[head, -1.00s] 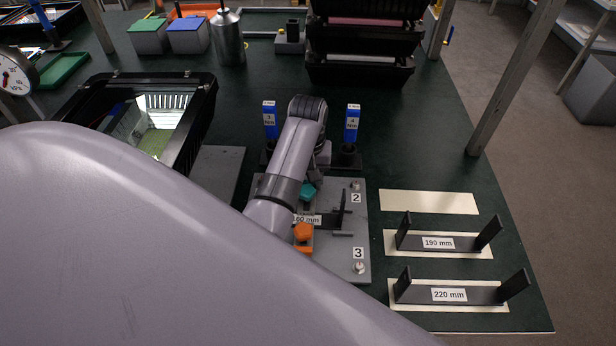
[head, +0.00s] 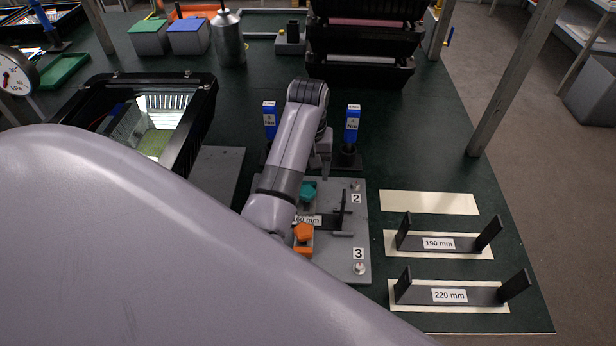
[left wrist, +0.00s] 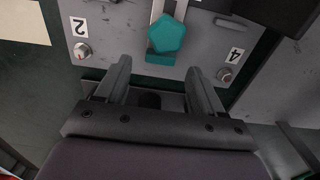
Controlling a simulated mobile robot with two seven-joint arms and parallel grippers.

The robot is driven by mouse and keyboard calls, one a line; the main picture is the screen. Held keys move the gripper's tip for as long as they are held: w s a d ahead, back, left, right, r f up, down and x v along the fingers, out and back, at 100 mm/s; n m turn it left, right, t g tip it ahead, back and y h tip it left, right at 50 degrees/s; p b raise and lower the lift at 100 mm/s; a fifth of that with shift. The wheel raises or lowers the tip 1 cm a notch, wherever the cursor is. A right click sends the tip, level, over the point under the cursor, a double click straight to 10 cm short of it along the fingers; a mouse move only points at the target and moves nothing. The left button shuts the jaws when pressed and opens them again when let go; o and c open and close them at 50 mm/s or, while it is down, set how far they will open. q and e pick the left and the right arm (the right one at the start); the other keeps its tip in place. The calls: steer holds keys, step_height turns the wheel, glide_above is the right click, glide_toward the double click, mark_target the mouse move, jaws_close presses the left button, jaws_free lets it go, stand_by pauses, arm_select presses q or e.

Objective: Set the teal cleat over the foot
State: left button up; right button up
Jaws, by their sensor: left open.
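The teal cleat (head: 308,189), a knob on a small block, is on the grey plate (head: 357,233) at the far side of the bracket (head: 326,221), whose label is partly hidden. In the left wrist view the teal cleat (left wrist: 167,40) is ahead of the fingertips, at the plate's edge between the corners marked 2 and 4. A grey strip (left wrist: 158,8) meets it; I cannot tell whether it covers the foot. My left gripper (left wrist: 158,68) is open and empty, apart from the cleat. In the head view the left gripper (head: 326,170) is partly hidden beyond the plate. My right gripper is not in view.
An orange cleat (head: 303,234) is on the plate's near side. Two blue-handled tools (head: 269,118) (head: 352,125) stand in holders behind the plate. Brackets marked 190 mm (head: 437,243) and 220 mm (head: 449,295) lie at the right. A black bin (head: 200,110) is at the left.

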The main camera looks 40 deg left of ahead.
mark_target(308, 183)
arm_select(q)
steer(key=shift+r, duration=1.75)
